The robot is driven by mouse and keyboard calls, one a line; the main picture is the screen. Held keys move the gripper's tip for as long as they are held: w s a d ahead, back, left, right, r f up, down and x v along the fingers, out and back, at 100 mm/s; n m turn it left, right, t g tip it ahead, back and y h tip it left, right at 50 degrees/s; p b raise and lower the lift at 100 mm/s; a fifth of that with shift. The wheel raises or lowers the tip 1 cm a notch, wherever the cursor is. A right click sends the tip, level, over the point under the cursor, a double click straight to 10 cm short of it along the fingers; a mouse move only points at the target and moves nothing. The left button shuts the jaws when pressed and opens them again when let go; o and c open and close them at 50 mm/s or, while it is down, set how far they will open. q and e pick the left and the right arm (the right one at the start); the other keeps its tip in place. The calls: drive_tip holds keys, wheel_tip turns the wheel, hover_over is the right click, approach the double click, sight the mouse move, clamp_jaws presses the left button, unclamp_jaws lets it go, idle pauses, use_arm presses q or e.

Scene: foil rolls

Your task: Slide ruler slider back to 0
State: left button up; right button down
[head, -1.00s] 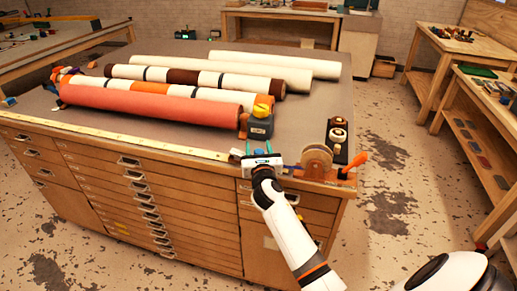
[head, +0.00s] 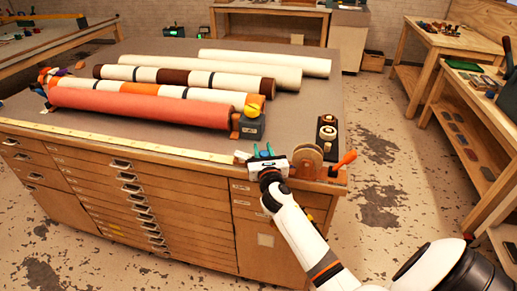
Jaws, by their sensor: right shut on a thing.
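A pale yellow ruler (head: 120,142) runs along the front edge of the cabinet top. My right gripper (head: 264,151) is at the front edge, near the ruler's right end, with its teal fingertips pointing away from me over the top. It is shut on the ruler slider, which the gripper mostly hides. A small pale piece (head: 241,156) shows just left of the gripper, and I cannot tell whether it is part of the slider. The ruler's marks are too small to read. My left gripper is out of view.
A wooden wheel (head: 307,160) and an orange handle (head: 343,163) stand close to the right of the gripper. A dark block with yellow (head: 251,124) sits behind it, by the red roll (head: 140,103). More rolls lie farther back.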

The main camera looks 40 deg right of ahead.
drive_tip(key=c, duration=1.5)
unclamp_jaws()
drive_tip(key=shift+d+f, duration=0.1)
drive_tip(key=o, duration=0.4)
drive_tip(key=shift+s+d, duration=0.15)
drive_tip(key=shift+s, duration=0.1)
drive_tip(key=shift+s+a, duration=0.3)
drive_tip(key=shift+a, duration=0.05)
drive_tip(key=b+v, duration=0.1)
drive_tip(key=v, duration=1)
drive_tip(key=shift+s, duration=0.15)
drive_tip(key=shift+d, duration=0.1)
